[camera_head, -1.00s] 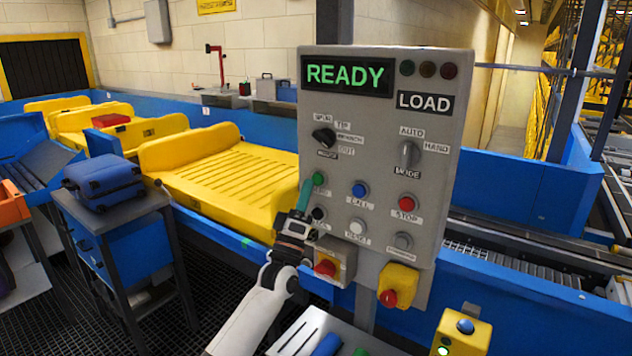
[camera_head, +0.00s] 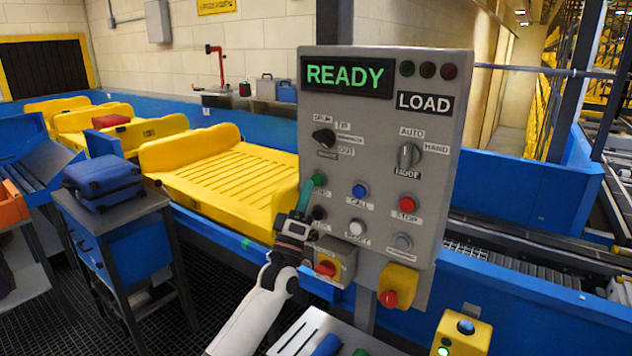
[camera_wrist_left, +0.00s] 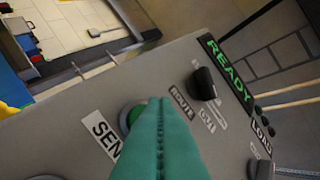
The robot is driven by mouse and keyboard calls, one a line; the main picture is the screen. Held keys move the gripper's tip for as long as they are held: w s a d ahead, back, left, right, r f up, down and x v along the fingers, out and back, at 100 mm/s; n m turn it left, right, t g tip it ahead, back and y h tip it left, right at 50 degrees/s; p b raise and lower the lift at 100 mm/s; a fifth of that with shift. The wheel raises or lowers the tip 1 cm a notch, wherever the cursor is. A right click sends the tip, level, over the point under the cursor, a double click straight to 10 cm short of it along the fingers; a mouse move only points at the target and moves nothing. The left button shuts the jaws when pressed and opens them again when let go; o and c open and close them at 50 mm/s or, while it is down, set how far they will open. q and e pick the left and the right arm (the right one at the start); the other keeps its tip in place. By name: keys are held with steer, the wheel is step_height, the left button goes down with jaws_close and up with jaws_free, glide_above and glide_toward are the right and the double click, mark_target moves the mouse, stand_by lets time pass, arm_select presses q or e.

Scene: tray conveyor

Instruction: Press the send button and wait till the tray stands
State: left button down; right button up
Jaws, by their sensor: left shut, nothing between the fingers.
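The grey control panel (camera_head: 375,130) stands upright in front of me. Its display (camera_head: 346,75) reads READY in green, with a LOAD label below right. The green send button (camera_head: 319,179) is at the panel's left side; in the left wrist view the button (camera_wrist_left: 127,116) sits beside the SEND label, partly hidden by my fingertips. My left gripper (camera_head: 305,195) is shut and empty, its green fingertips at the button; I cannot tell whether they press it. The empty yellow tray (camera_head: 235,180) stands on the conveyor left of the panel. My right gripper is not in view.
Further yellow trays stand behind, one with a red item (camera_head: 111,120). A blue suitcase (camera_head: 103,182) lies on a stand at left. Call (camera_head: 360,190) and stop (camera_head: 406,204) buttons are close by. A red emergency knob (camera_head: 389,298) juts out below.

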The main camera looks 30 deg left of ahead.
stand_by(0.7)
arm_select(q)
steer(key=shift+w+b, duration=0.4)
steer(key=shift+w, duration=0.05)
steer(key=shift+w+d+b, duration=0.1)
steer(key=shift+w+b, duration=0.3)
steer(key=shift+w, duration=0.05)
stand_by(0.6)
steer(key=shift+s, duration=0.1)
steer(key=shift+s+p, duration=0.45)
steer(key=shift+s, duration=0.35)
